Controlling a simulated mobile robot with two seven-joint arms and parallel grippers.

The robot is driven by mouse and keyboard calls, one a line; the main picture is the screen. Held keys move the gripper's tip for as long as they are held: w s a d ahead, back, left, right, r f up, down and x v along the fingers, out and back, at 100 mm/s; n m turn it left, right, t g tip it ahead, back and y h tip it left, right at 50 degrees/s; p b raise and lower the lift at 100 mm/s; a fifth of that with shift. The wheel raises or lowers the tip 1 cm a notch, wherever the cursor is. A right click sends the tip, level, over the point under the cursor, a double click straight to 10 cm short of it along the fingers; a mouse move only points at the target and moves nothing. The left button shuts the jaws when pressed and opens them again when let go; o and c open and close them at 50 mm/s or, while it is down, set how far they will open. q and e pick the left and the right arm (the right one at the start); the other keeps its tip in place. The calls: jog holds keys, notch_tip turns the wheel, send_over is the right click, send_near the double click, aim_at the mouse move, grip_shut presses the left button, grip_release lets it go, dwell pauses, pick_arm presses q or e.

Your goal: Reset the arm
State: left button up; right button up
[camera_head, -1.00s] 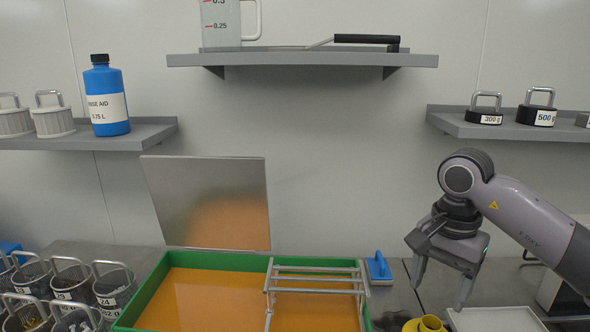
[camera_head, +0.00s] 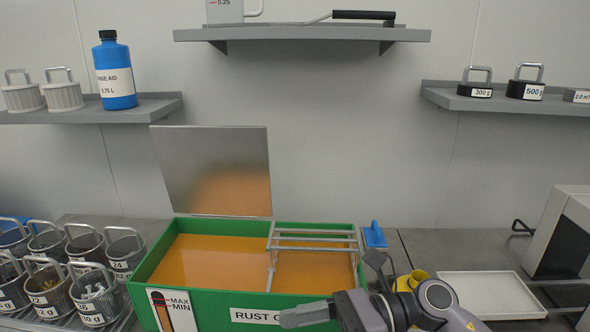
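My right arm reaches in from the bottom right, low in front of the green tank (camera_head: 210,297). Its gripper (camera_head: 305,315) points left across the tank's front wall, covering part of the "RUST" label. One grey finger shows clearly. The other cannot be made out, so I cannot tell whether the gripper is open or shut. No held object shows. My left gripper is not in view.
The tank holds orange liquid, with a raised metal lid (camera_head: 212,170) and a metal rack (camera_head: 315,240). Labelled baskets (camera_head: 88,295) stand at left. Shelves hang above.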

jog(key=w+d+f+m+t+h, duration=0.25)
jog(key=d+f+m+t, duration=0.25)
jog(key=m+t, duration=0.9)
jog(key=w+d+f+m+t+h, duration=0.1)
jog(key=d+f+m+t+h, duration=0.4)
jog(key=m, duration=1.6)
jog(key=s+d+f+m+g+h, duration=0.3)
jog(key=s+d+f+m, duration=0.1)
jog(key=s+f+m, duration=0.3)
jog(key=s+d+f+m+g+h+b, duration=0.1)
jog(key=s+d+f+m+g+h, duration=0.2)
jog(key=s+f+m, duration=0.4)
notch_tip(320, 180, down, 6)
jog(key=shift+s+d+r+m+h, duration=0.25)
jog(key=shift+d+m+h, duration=0.2)
jog(key=shift+d+m, duration=0.55)
